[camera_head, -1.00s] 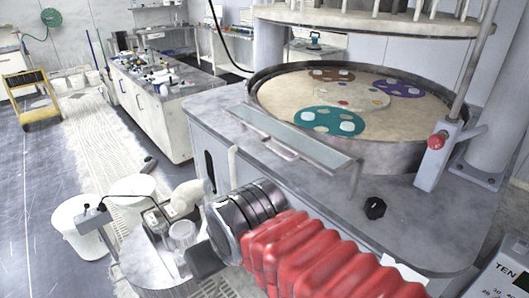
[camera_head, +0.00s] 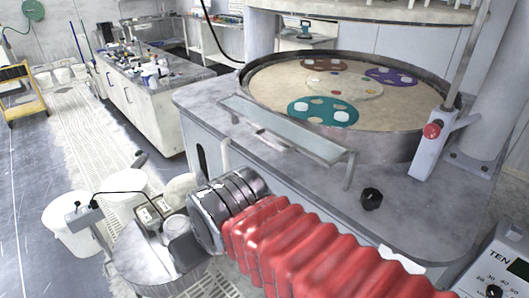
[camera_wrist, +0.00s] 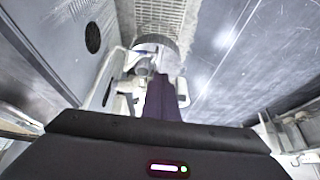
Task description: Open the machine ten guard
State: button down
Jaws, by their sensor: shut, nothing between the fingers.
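The guard (camera_head: 285,127) of the machine is a long, narrow, translucent pale panel along the front edge of the round polishing platen (camera_head: 285,85). It has a bar handle along its front side and a bracket at its right end. It lies low and nearly flat before the platen. A panel marked TEN (camera_head: 508,257) stands at the lower right. My gripper (camera_wrist: 165,95) shows dark and shut, with nothing in it, in the wrist view. It points down past the cabinet's side, apart from the guard.
A red button (camera_head: 431,131) on a post and a black knob (camera_head: 371,198) are on the machine top. Open floor lies left.

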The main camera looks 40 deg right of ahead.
dwell(0.3)
jog(key=a+f+m+g+y, duration=0.4)
jog(key=f+m+y, duration=0.3)
jog(key=f+m, duration=0.15)
jog(key=w+d+r+m+t+y, duration=0.2)
jog(key=w+d+m+t, duration=0.35)
jog(key=m, duration=0.25)
jog(key=w+d+r+m+t+y, duration=0.25)
jog(key=w+d+m+t, duration=0.3)
jog(key=m, duration=0.35)
jog(key=s+d+f+m+t+h, duration=0.1)
jog(key=d+m+t+h, duration=0.3)
jog(key=d, duration=0.7)
jog(key=s+d+f+m+t+h, duration=0.2)
jog(key=d+m+t+h, duration=0.2)
jog(key=d+m+h, duration=0.4)
jog(key=d+m, duration=0.1)
jog(key=d, duration=0.3)
jog(key=shift+d+f, duration=0.15)
